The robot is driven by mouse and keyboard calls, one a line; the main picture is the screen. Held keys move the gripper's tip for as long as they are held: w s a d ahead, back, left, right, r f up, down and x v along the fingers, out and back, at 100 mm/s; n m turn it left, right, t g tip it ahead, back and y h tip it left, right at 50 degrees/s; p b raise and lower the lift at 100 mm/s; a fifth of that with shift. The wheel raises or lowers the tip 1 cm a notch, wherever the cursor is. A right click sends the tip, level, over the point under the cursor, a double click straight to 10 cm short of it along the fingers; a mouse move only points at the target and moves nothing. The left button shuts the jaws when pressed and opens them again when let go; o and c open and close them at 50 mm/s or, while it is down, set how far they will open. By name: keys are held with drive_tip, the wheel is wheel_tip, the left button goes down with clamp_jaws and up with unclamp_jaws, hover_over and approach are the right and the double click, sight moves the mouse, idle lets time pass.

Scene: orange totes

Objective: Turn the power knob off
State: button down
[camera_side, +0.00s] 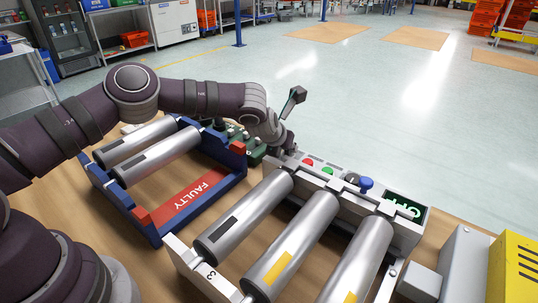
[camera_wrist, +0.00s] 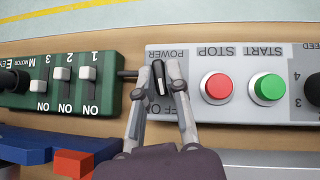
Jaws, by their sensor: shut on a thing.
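The black power knob (camera_wrist: 159,77) sits below the upside-down POWER label on the grey control panel (camera_wrist: 225,122) in the wrist view. Its white pointer line runs nearly up and down in the picture, slightly tilted. My gripper (camera_wrist: 160,88) has one finger on each side of the knob and is shut on it. The fingers partly cover the ON/OFF lettering below. In the side view my gripper (camera_side: 284,145) is at the left end of the control panel (camera_side: 290,159), and the knob is hidden there.
Right of the knob are a red STOP button (camera_wrist: 217,87) and a green START button (camera_wrist: 268,88). A green switch box (camera_wrist: 105,92) is close on the left. Rollers (camera_side: 290,245) and a blue FAULTY rack (camera_side: 155,233) stand nearby. A display (camera_side: 404,207) shows green characters.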

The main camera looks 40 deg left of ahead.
drive_tip(key=shift+d+n+y, duration=0.1)
drive_tip(key=shift+n+y, duration=0.5)
drive_tip(key=shift+n, duration=0.2)
drive_tip(key=shift+g, duration=0.3)
drive_tip(key=c, duration=1.1)
unclamp_jaws()
drive_tip(key=shift+c, duration=0.2)
